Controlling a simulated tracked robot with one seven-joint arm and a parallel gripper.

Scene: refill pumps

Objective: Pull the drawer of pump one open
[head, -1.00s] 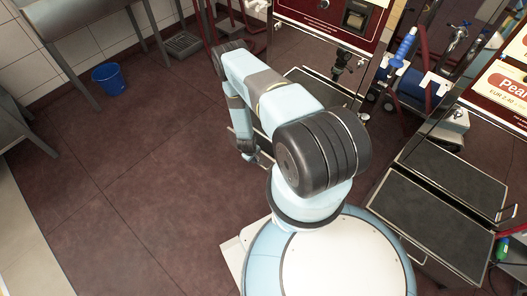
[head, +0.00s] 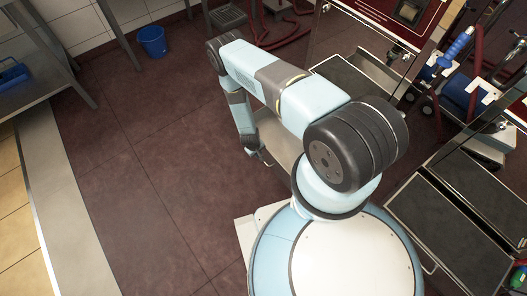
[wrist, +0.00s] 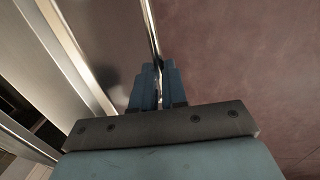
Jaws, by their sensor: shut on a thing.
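Pump one (head: 385,15), with a dark red front panel, stands at the top of the head view. Its drawer (head: 282,142) shows as a flat grey metal piece standing out from the pump low down, partly hidden behind my arm. My gripper (head: 258,154) is at the drawer's outer edge, small in the head view. In the wrist view my blue fingers (wrist: 156,88) are shut on a thin metal edge or handle bar (wrist: 153,35) of the drawer. The exact contact is hidden between the fingers.
Dark red floor (head: 150,190) is clear to the left. A blue bucket (head: 152,41) stands by the wall. A steel table (head: 40,60) is at upper left.

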